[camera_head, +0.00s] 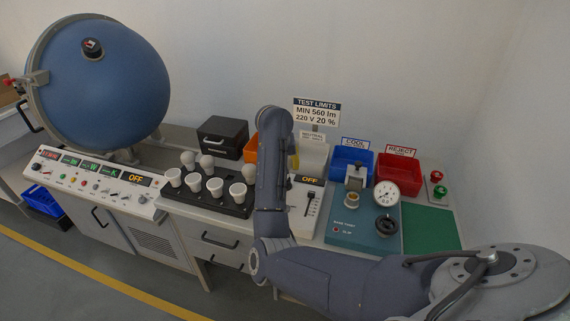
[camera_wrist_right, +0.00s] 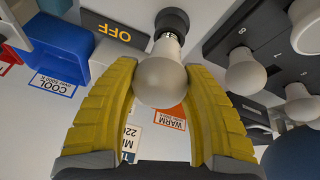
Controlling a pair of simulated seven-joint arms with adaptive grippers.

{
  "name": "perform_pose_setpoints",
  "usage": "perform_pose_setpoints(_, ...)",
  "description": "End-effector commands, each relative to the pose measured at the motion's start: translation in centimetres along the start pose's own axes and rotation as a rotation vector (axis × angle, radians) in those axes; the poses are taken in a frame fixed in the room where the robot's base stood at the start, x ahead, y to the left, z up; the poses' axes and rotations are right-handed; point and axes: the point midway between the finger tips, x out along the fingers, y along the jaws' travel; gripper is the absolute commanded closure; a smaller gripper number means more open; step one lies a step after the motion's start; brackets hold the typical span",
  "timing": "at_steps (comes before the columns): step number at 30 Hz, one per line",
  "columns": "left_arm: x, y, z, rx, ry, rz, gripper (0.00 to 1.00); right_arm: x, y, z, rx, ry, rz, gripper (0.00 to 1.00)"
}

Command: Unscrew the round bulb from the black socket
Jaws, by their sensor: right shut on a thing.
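The round bulb (camera_wrist_right: 160,82) is a frosted white globe with a pale neck, seen in the right wrist view. Its neck end meets the black socket (camera_wrist_right: 172,19); how far it is screwed in cannot be told. My right gripper (camera_wrist_right: 160,70) has its two yellow fingers on either side of the globe, shut on it. In the head view my right arm hides the bulb and the socket, and only a sliver of a yellow finger shows beside the arm. My left gripper is in neither view.
A black rack (camera_head: 218,199) with several white bulbs stands left of my right arm. An OFF display (camera_wrist_right: 110,31) is close to the socket. Blue COOL (camera_head: 350,162) and red REJECT (camera_head: 398,175) bins stand at the back right. A large blue sphere (camera_head: 105,85) stands left.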

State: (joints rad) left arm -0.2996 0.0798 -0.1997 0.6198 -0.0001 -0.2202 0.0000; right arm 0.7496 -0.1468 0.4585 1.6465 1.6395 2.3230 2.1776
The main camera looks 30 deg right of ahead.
Motion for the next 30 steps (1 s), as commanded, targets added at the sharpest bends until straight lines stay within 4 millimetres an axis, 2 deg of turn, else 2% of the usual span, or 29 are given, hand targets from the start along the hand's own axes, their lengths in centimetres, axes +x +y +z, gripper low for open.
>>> perform_pose_setpoints(15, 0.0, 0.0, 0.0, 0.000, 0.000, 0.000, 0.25, -0.2, 0.0, 0.0, -0.464, 0.071, -0.193, 0.84)
perform_pose_setpoints(30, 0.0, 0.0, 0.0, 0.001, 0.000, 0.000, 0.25, -1.2, 0.1, -0.6, -0.463, 0.075, -0.189, 0.83)
